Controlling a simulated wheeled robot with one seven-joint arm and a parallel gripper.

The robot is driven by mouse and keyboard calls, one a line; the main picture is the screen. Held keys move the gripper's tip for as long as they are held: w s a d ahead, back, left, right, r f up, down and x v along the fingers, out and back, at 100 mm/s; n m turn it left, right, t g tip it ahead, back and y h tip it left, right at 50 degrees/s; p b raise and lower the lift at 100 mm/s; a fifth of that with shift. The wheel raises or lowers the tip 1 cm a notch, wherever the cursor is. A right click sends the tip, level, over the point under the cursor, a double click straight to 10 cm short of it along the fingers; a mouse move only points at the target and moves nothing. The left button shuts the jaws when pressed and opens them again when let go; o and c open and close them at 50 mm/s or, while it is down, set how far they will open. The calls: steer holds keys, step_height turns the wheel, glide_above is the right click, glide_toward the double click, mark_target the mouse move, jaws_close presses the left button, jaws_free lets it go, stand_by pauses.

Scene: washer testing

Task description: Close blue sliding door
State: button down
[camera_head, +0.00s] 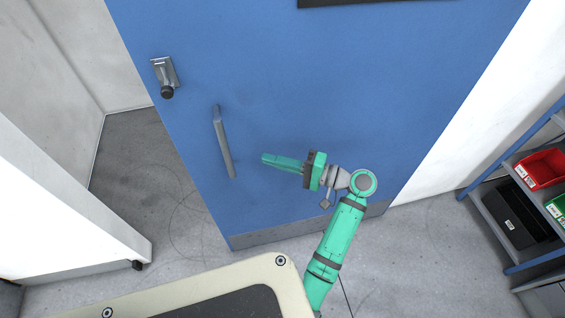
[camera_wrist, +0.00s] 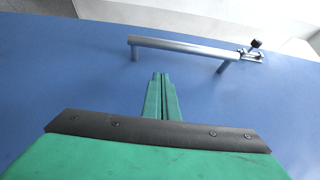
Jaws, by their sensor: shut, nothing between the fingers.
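The blue sliding door (camera_head: 290,80) fills the middle of the head view, with a gap between its left edge and the white wall end at left. A grey bar handle (camera_head: 223,142) stands on the door near that edge. A metal latch with a dark knob (camera_head: 166,78) sits above it. My green gripper (camera_head: 266,158) is shut and empty, to the right of the handle and apart from it. In the wrist view the shut fingers (camera_wrist: 161,80) point toward the handle bar (camera_wrist: 180,45), with blue door surface (camera_wrist: 60,70) around them.
A white wall end (camera_head: 60,205) stands left of the opening, with grey floor (camera_head: 150,180) showing through. A shelf rack at right holds a black bin (camera_head: 508,215), a red bin (camera_head: 543,168) and a green bin. Floor at right (camera_head: 430,250) is clear.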

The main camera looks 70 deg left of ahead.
steer(key=s+a, duration=0.2)
steer(key=s, duration=0.5)
steer(key=shift+s, duration=0.2)
steer(key=shift+s, duration=0.1)
